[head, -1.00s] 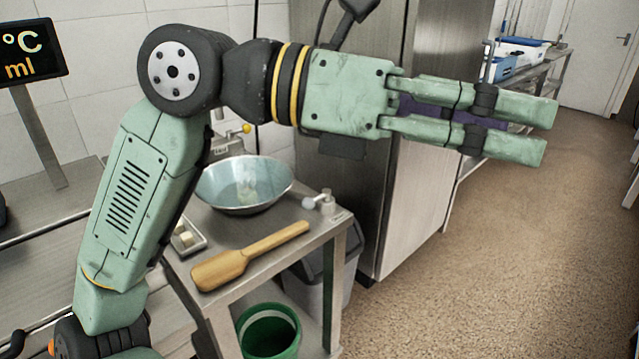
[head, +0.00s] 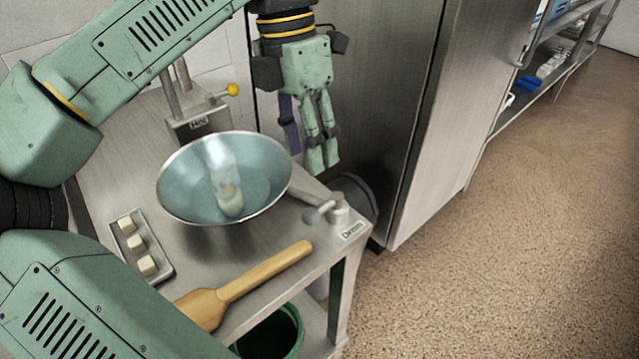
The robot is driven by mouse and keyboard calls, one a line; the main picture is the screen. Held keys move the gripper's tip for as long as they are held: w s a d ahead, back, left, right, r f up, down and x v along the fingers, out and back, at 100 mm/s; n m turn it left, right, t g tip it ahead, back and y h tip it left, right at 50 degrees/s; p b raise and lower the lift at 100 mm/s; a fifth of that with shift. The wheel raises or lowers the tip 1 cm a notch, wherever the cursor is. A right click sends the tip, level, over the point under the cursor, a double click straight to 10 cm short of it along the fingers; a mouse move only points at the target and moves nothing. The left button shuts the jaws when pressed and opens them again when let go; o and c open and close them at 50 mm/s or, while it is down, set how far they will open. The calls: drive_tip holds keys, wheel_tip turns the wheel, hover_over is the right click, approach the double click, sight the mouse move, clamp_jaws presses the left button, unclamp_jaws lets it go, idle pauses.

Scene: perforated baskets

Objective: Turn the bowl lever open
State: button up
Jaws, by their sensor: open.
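A metal bowl (head: 170,190) with a blue-grey inside stands on the steel table (head: 215,262). A small metal lever with a round knob (head: 322,212) sits at the table's right corner beside a label reading "Drain". A second lever with a yellow ball end (head: 232,90) is on a block marked "Hot" behind the bowl. My gripper (head: 322,157) points down just right of the bowl's rim, above and behind the Drain lever in the picture. It is open and empty, with its fingers fairly close together. It touches neither lever as far as I can see.
A wooden paddle (head: 262,272) lies at the table's front. A small tray (head: 160,277) with pale cubes is left of the bowl. A green bucket (head: 275,335) stands below. A tall steel cabinet (head: 425,130) is close right of my gripper. Open floor lies farther right.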

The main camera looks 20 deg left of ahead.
sight(318, 209)
drive_tip(key=f, duration=0.3)
drive_tip(key=s+d+f+p, duration=0.1)
drive_tip(key=f, duration=0.2)
drive_tip(key=d+f, duration=0.1)
drive_tip(key=f, duration=0.3)
drive_tip(key=shift+s+p, duration=0.2)
drive_tip(key=shift+p, duration=0.1)
drive_tip(key=shift+c, duration=0.2)
clamp_jaws()
